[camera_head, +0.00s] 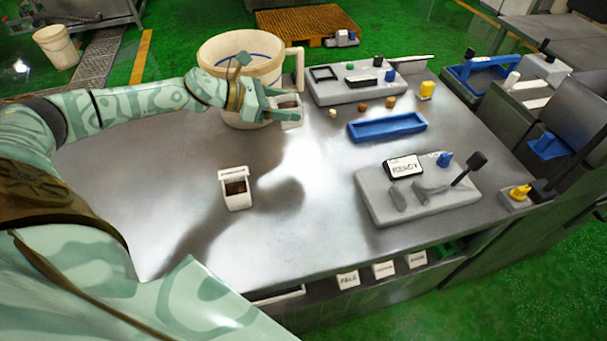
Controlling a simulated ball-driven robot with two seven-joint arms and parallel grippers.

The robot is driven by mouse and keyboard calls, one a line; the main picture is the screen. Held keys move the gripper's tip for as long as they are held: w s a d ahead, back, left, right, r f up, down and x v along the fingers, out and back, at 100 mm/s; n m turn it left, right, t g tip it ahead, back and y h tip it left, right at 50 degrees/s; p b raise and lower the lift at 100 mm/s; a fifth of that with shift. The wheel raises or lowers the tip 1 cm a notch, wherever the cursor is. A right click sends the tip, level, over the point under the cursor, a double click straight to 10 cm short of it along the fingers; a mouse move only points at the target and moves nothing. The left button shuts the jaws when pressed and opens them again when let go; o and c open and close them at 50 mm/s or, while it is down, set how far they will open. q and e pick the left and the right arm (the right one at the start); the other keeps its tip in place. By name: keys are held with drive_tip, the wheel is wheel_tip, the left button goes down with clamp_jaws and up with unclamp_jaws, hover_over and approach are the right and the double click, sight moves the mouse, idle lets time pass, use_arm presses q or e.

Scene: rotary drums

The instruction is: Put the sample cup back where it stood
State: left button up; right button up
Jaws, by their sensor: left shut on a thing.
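My left gripper (275,104) reaches in from the left, in front of the large cream jug. It is shut on a small white cup (291,119), which has something brown inside at its top. The fingers hide part of this cup, and I cannot tell whether its base touches the table. A second white cup (236,199) with dark brown contents stands upright on the bare metal table (140,170), nearer to me. Nothing marks clearly which one is the sample cup. My right gripper is not in view.
The cream jug (262,55) stands close behind my left gripper. Small coloured pieces and a blue tray (387,127) lie to the right. Grey panels stand behind and in front of the tray; the front panel (418,190) has a "READY" display.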

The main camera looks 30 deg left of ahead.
use_arm(q)
drive_tip(key=s+d+f, duration=0.2)
drive_tip(key=d, duration=0.1)
drive_tip(key=s+d+f, duration=0.2)
drive_tip(key=d+f, duration=0.1)
drive_tip(key=s+d+f, duration=0.2)
drive_tip(key=d+f, duration=0.1)
drive_tip(key=f, duration=0.2)
drive_tip(key=f+b, duration=0.1)
drive_tip(key=shift+s+d+f, duration=0.2)
drive_tip(key=shift+d+f, duration=0.05)
drive_tip(key=shift+f, duration=0.1)
drive_tip(key=shift+w, duration=0.1)
drive_tip(key=shift+f, duration=0.1)
drive_tip(key=shift+f, duration=0.15)
drive_tip(key=o, duration=1.2)
drive_tip(key=shift+c, duration=0.2)
